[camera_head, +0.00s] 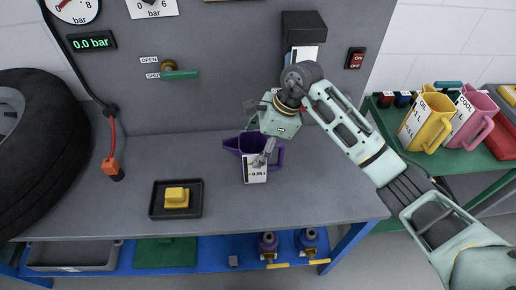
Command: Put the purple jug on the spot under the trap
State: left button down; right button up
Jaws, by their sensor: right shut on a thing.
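The purple jug (241,144) is upright at the middle of the grey bench, near the back panel, with its spout to the left and its handle to the right. A white label is on its front. My right gripper (264,158) reaches down from above and is shut on the jug at its rim, hiding part of it. I cannot tell whether the jug touches the bench. A black box with a blue and white part (304,38) is on the panel above; I cannot tell if it is the trap. No marked spot shows. My left gripper is out of view.
A black tray with a yellow block (177,197) lies left of the jug. A tyre (38,150) and a red hose end (112,168) are further left. Yellow (428,118) and pink (474,118) jugs stand on a green side table. The bench right of the jug is clear.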

jog(key=shift+f, duration=1.2)
jog(key=o, duration=1.2)
